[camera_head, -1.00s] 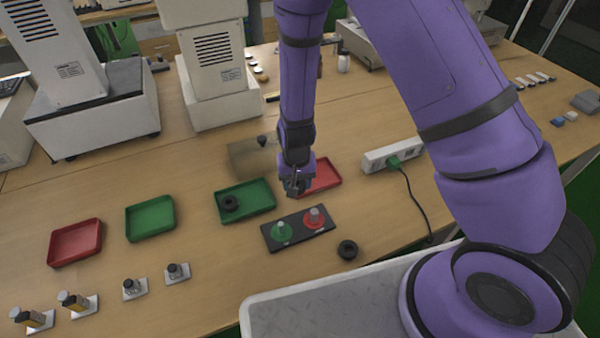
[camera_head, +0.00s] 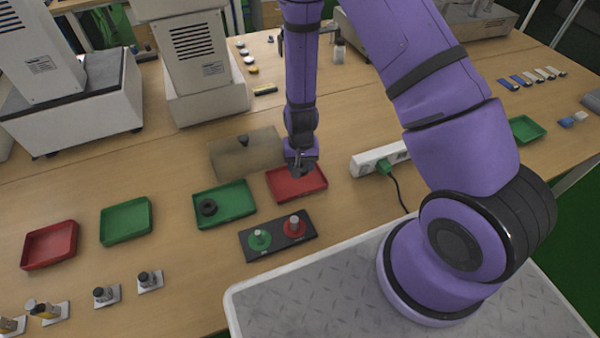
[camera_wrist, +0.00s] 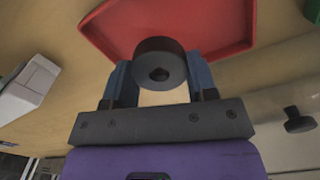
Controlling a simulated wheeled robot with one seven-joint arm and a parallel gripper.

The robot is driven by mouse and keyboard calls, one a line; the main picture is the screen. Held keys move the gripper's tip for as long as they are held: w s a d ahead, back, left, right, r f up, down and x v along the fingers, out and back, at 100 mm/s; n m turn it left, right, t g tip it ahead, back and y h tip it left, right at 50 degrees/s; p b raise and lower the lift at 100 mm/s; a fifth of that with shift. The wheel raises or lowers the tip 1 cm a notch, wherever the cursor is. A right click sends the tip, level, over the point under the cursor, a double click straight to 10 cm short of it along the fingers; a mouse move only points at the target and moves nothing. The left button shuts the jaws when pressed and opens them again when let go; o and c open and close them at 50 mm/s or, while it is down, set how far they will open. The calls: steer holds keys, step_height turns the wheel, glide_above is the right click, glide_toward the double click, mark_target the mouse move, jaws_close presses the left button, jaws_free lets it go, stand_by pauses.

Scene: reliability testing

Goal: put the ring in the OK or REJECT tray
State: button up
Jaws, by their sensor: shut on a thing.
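A black ring (camera_wrist: 158,64) sits between the two fingers of my gripper (camera_wrist: 160,78), which is shut on it. The red tray (camera_wrist: 225,30) lies below and beyond the ring in the wrist view. In the head view my gripper (camera_head: 301,170) is above this red tray (camera_head: 312,190), which shows no ring in its visible part. To its left is a green tray (camera_head: 236,208) with another black ring (camera_head: 209,208) in it.
A second green tray (camera_head: 126,220) and second red tray (camera_head: 50,246) lie at left. A tan block with a dark knob (camera_head: 246,152) stands behind the trays. A white power strip (camera_head: 379,158) with a green plug is at right. Small fixtures line the front left.

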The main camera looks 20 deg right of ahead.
mark_target(301, 178)
steer(key=shift+f, duration=2.15)
steer(key=shift+f, duration=0.1)
steer(key=o, duration=0.9)
